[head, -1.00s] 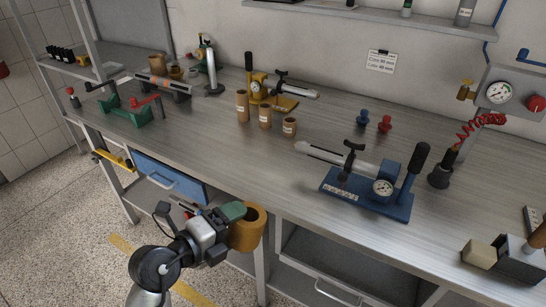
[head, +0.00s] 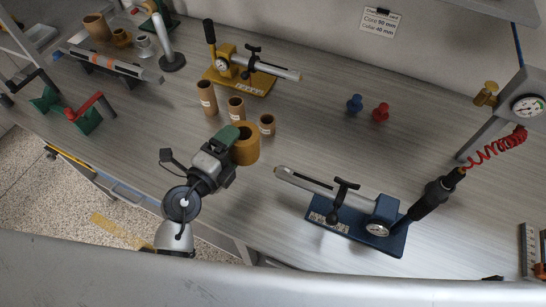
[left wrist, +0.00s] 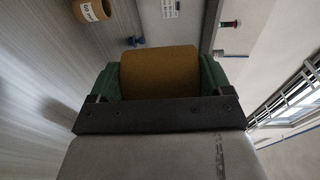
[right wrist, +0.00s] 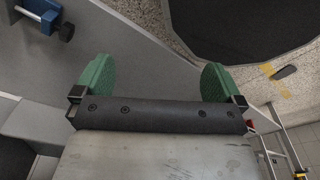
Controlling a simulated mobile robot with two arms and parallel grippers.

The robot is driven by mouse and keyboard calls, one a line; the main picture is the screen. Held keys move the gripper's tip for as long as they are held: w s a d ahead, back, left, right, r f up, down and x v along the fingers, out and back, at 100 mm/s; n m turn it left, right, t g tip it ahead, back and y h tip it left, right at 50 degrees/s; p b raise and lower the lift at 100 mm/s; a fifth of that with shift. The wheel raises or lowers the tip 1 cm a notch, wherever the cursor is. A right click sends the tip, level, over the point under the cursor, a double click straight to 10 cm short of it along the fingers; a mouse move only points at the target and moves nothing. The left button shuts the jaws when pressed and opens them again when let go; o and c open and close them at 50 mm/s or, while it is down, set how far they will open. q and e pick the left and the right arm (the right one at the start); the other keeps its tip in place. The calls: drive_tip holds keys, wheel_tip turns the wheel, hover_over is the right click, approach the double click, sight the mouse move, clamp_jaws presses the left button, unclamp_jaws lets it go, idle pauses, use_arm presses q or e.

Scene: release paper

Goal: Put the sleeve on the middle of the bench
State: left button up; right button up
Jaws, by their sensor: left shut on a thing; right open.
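The sleeve is a wide ochre-brown tube (head: 245,146), held by my left gripper (head: 231,142) over the bench (head: 255,208). In the left wrist view the sleeve (left wrist: 160,72) sits between the two green fingers, which are shut on it. In the head view it is just in front of the small cardboard tubes; I cannot tell whether it touches the bench. My right gripper (right wrist: 158,82) is open, with nothing between its green fingers in the right wrist view. I cannot make it out in the head view.
Several small cardboard tubes (head: 236,108) stand just behind the sleeve. A blue fixture (head: 375,228) with a grey rod is to the right, a yellow fixture (head: 240,80) behind. Blue (head: 354,103) and red (head: 380,112) knobs stand further back. Bench between sleeve and blue fixture is clear.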

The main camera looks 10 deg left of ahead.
use_arm(q)
drive_tip(key=shift+s+d+r+n+t+p, duration=0.3)
drive_tip(key=shift+s+d+r+t+p, duration=0.15)
drive_tip(key=shift+r+p, duration=0.2)
drive_tip(key=shift+s+f+y, duration=0.1)
drive_tip(key=shift+f+y, duration=0.05)
drive_tip(key=shift+y, duration=0.15)
use_arm(e)
drive_tip(key=s+r, duration=0.3)
use_arm(q)
drive_tip(key=shift+f, duration=0.15)
drive_tip(key=w+a+f+b, duration=0.1)
drive_tip(key=a+f+b, duration=0.2)
drive_tip(key=b, duration=0.3)
drive_tip(key=w+a+f+b, duration=0.1)
drive_tip(key=a+f+b, duration=0.3)
drive_tip(key=b, duration=0.2)
drive_tip(key=w+a+f+b, duration=0.1)
drive_tip(key=a+f+b, duration=0.3)
drive_tip(key=b, duration=0.2)
drive_tip(key=shift+a+f, duration=0.15)
drive_tip(key=shift+a, duration=0.05)
use_arm(e)
wheel_tip(320, 180, down, 18)
drive_tip(key=w, duration=0.1)
drive_tip(key=shift+w+d+f, duration=0.15)
drive_tip(key=shift+w+f, duration=0.05)
